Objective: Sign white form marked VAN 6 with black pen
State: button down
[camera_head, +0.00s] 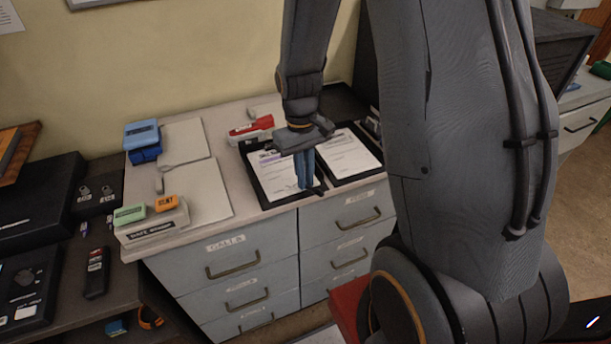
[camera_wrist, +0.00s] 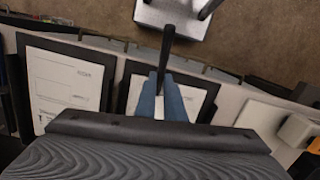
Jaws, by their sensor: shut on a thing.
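My gripper (camera_head: 305,186) is shut on a black pen (camera_wrist: 168,45), which sticks out past the blue fingers (camera_wrist: 165,98). Two white forms lie in black trays on the cabinet top. The left form (camera_head: 272,172) is under my gripper in the head view; it shows partly behind the fingers in the wrist view (camera_wrist: 191,101). The right form (camera_head: 352,158) lies beside it and is at left in the wrist view (camera_wrist: 66,82). I cannot read which form says VAN 6. Whether the pen touches the paper is not clear.
A red and white object (camera_head: 250,130) stands behind the left tray. A stamp holder (camera_head: 152,226) with green and orange stamps, a blue box (camera_head: 142,138) and white sheets (camera_head: 200,190) lie left. The drawer cabinet (camera_head: 235,262) has its front edge close to the trays.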

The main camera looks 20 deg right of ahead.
jog(key=shift+r+p, duration=2.55)
jog(key=shift+r, duration=0.9)
